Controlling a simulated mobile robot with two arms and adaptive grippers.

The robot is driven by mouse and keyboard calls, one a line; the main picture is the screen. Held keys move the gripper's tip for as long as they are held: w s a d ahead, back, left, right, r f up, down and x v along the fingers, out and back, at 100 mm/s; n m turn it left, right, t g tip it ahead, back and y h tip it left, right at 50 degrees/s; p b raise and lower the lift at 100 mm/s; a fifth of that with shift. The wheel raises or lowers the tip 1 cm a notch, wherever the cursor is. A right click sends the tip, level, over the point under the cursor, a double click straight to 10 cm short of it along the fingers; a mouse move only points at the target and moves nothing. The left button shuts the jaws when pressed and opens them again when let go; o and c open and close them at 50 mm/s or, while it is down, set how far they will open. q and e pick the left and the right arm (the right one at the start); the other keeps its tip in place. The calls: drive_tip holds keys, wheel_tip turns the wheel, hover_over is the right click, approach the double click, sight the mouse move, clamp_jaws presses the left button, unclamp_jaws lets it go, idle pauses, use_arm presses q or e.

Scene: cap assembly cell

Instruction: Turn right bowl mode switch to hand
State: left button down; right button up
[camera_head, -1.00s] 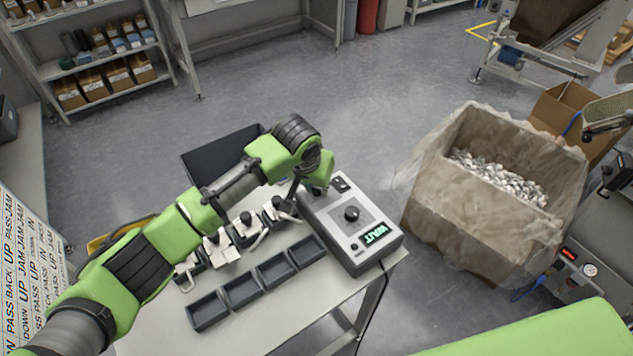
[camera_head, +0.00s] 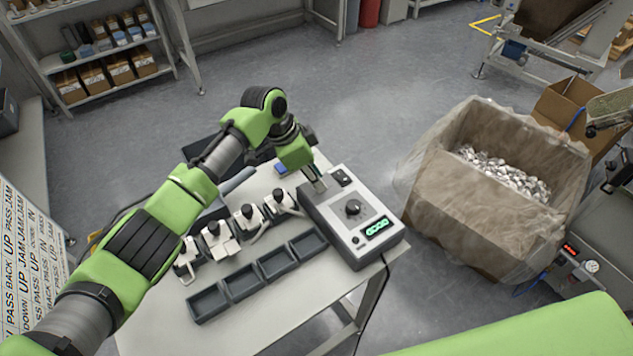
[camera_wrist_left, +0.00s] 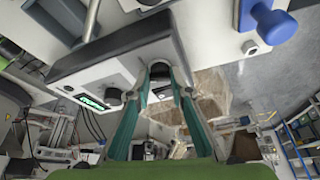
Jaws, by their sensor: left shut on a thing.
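My left gripper (camera_head: 319,186) points down at the far left corner of a pale grey control box (camera_head: 380,256) on the table. In the left wrist view its teal fingers (camera_wrist_left: 166,88) are closed around a small dark thing (camera_wrist_left: 160,70) at the box's edge. No switch that I can read as the right bowl mode switch shows. My right gripper is out of view.
Several white parts with black tops (camera_head: 248,216) stand left of the box, behind a row of empty dark trays (camera_head: 243,288). A blue thing (camera_head: 281,168) lies behind.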

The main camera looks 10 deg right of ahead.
use_arm(q)
drive_tip(key=m+b, duration=0.1)
drive_tip(key=m+g+b, duration=0.1)
drive_tip(key=m+b, duration=0.1)
drive_tip(key=shift+w+d+f+b, duration=0.1)
drive_tip(key=shift+w+f+b, duration=0.05)
drive_tip(key=shift+f+b, duration=0.15)
drive_tip(key=shift+r+m+g+y+b, duration=0.15)
drive_tip(key=shift+m+g+b, duration=0.15)
drive_tip(key=shift+m+b, duration=0.35)
drive_tip(key=shift+r+m+g+y+b, duration=0.15)
drive_tip(key=shift+m+g+b, duration=0.15)
drive_tip(key=shift+m+b, duration=0.3)
drive_tip(key=c, duration=1.8)
unclamp_jaws()
drive_tip(key=shift+r, duration=0.15)
drive_tip(key=v, duration=1.1)
drive_tip(key=shift+w+a+r, duration=0.1)
drive_tip(key=shift+a+r, duration=0.2)
